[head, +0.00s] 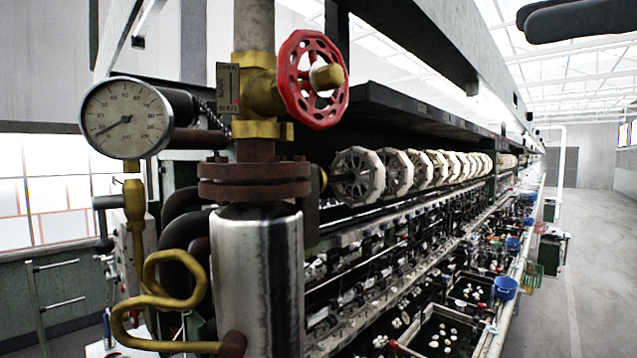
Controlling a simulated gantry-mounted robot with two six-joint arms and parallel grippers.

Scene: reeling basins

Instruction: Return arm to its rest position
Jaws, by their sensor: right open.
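My right gripper (574,20) shows as a dark, rounded shape at the top right edge of the head view. It is cut off by the frame, so only a part of it shows. It is open, with nothing seen in it, and hangs high in front of the roof, apart from the machine. My left gripper is not in view.
A steel pipe (258,275) with a red handwheel (311,79) and a pressure gauge (126,119) stands close in front. Behind it runs a long reeling machine with a row of reels (357,174) and basins (440,333). The floor (590,270) at right is clear.

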